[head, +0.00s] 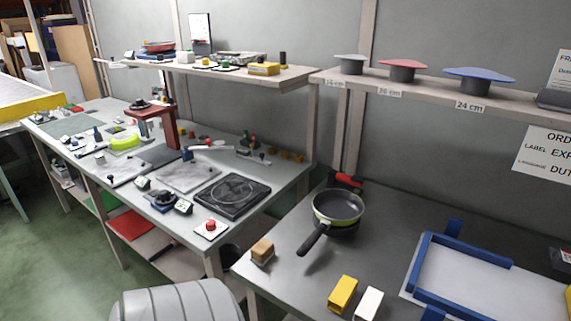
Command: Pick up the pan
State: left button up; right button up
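A dark frying pan (338,207) with a light green outer rim sits on the grey table at right, in the head view. Its black handle (313,238) points toward the front left of the table. The inside of the pan looks empty. Nothing touches the handle. Neither of my grippers is in view.
A wooden block (262,252) lies left of the handle; yellow (342,293) and white (368,303) blocks lie in front. A blue-edged frame (420,262) stands at right. A red-and-black object (347,180) is behind the pan. A shelf (520,105) holds lids above.

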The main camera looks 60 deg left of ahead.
aim_at(334, 207)
jog(key=u, duration=1.6)
jog(key=j+z, duration=0.15)
jog(key=i+j+z, duration=0.15)
jog(key=j, duration=0.25)
